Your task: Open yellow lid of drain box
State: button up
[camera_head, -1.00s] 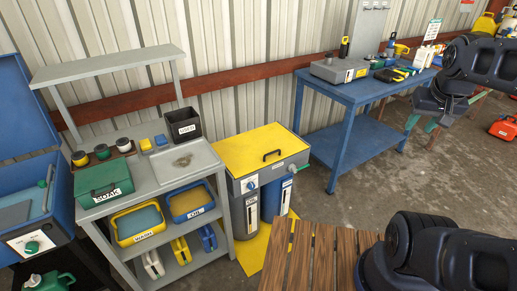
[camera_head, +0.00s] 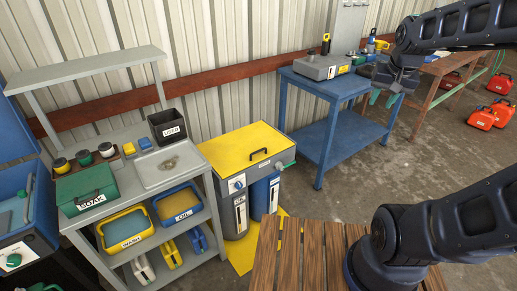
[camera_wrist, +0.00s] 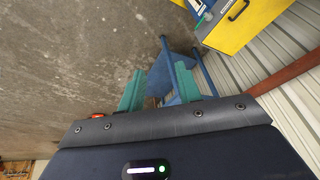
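The drain box (camera_head: 260,185) is a grey cabinet with a flat yellow lid (camera_head: 240,148), standing right of the grey shelf bench. The lid is closed and has a black handle (camera_head: 258,153) near its right front side. In the wrist view the yellow lid (camera_wrist: 245,27) shows at the upper right with its dark handle (camera_wrist: 237,10). My gripper (camera_head: 382,97) is up at the right, in front of the blue table and well apart from the lid. Its two green fingers (camera_wrist: 168,92) are spread with nothing between them.
A grey bench (camera_head: 125,175) with a green SOAK box (camera_head: 88,190) and a black USED bin (camera_head: 168,127) stands left of the drain box. A blue table (camera_head: 322,90) stands behind to the right. A wooden slatted top (camera_head: 300,255) is in front. Red cans (camera_head: 482,118) stand on the floor at right.

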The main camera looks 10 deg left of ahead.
jog(key=w+a+f+m, duration=0.25)
jog(key=w+a, duration=0.55)
jog(key=w, duration=0.5)
jog(key=m+g+y, duration=0.1)
jog(key=m+g, duration=0.2)
jog(key=m, duration=0.2)
send_over(259, 151)
jog(key=s+d, duration=0.1)
jog(key=d, duration=0.1)
notch_tip(259, 151, down, 34)
jog(key=f, duration=0.3)
jog(key=a+f, duration=0.1)
jog(key=f, duration=0.2)
jog(key=w+f, duration=0.1)
jog(key=f, duration=0.2)
jog(key=shift+w+a+f, duration=0.1)
jog(key=shift+a+f, duration=0.25)
jog(key=shift+a, duration=0.05)
jog(key=shift+c, duration=0.2)
grip_shut()
